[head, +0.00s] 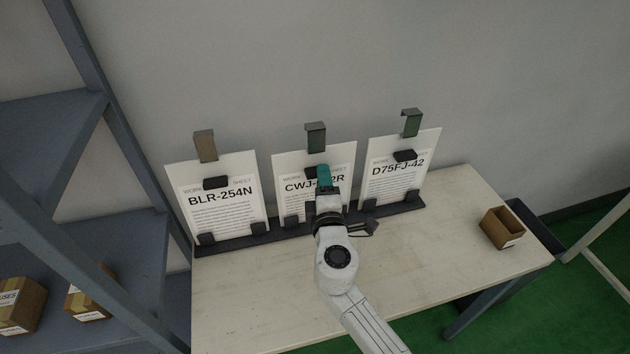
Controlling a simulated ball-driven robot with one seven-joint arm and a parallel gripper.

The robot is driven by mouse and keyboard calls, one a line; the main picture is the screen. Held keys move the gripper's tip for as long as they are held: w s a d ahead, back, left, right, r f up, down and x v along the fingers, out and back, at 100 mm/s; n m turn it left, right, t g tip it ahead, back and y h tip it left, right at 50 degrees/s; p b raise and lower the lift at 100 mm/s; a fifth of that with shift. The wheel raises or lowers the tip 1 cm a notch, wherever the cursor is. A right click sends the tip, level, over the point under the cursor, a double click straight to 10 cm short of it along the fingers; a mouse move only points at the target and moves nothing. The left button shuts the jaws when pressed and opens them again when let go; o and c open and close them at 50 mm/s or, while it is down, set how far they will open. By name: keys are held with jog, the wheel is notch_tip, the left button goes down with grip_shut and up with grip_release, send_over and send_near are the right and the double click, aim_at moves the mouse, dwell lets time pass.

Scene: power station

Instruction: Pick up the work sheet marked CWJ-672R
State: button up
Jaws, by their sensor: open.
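The work sheet marked CWJ-672R (287,171) is a white sheet standing upright in the middle of three in a dark rack (293,232) on the table. A dark clip (315,138) rises at its top edge. My gripper (324,176) is in front of this sheet and covers part of its number and text. Its jaws are open; a teal part shows at its end. I cannot tell whether it touches the sheet. The sheet marked BLR-254N (222,218) stands to the left and the sheet marked D75FJ-42 (398,185) to the right.
The pale wooden table (260,300) is mostly bare in front of the rack. A small brown box (502,227) stands near its right end. A blue-grey shelf (50,115) with labelled boxes (18,305) is close on the left. A wall is behind.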

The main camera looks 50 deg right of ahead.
jog(key=shift+x, duration=1.15)
jog(key=shift+s, duration=0.1)
grip_shut()
